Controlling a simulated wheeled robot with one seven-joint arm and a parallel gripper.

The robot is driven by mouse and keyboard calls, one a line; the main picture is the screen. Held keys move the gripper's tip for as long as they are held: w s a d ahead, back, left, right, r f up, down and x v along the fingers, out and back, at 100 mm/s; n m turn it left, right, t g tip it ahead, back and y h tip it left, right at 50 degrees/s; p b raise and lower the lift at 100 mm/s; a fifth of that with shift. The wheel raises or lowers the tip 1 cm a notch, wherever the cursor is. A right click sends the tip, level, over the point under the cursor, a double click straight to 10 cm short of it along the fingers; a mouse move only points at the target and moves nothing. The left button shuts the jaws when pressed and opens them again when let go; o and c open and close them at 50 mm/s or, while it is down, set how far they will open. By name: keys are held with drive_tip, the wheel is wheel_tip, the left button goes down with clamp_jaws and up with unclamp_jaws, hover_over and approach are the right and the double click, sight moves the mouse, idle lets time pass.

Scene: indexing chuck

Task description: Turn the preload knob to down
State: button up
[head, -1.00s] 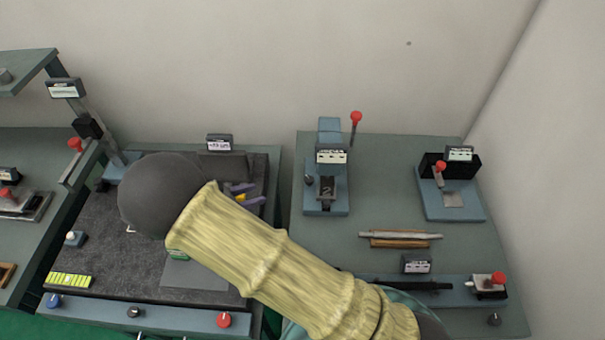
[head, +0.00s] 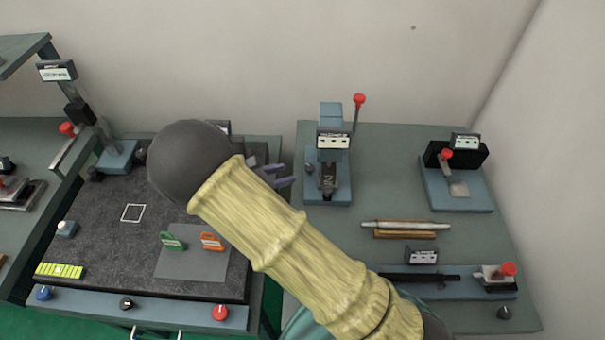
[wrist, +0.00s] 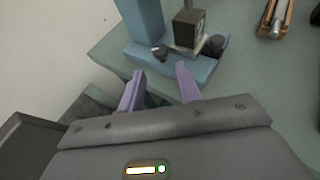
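A blue device (head: 341,187) with a dark block (head: 328,177) marked 2 stands on the right bench. In the wrist view, its blue base (wrist: 205,68) carries a dark knob with a light mark (wrist: 159,51) and a second dark round part (wrist: 215,43) beside the block. I cannot read a preload label, so which knob it names is not certain. My gripper (wrist: 158,73) has two purple fingers, apart and empty, short of the marked knob. In the head view the fingers (head: 280,173) show left of the blue device, partly hidden by my arm.
A red-tipped lever (head: 359,100) stands behind the device. A rod on a wooden holder (head: 404,234) and another blue fixture (head: 470,195) are to the right. The left bench has blue (head: 43,293), black (head: 126,303) and red (head: 219,312) front knobs.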

sight(307, 168)
drive_tip(key=b+x, duration=0.2)
drive_tip(key=x, duration=0.4)
drive_tip(key=shift+d+f+b, duration=0.1)
drive_tip(key=shift+f+b, duration=0.05)
drive_tip(key=shift+b, duration=0.2)
drive_tip(key=shift+w+d+f, duration=0.15)
drive_tip(key=shift+w+d, duration=0.3)
drive_tip(key=shift+d, duration=0.1)
drive_tip(key=c, duration=0.7)
drive_tip(key=shift+o, duration=0.2)
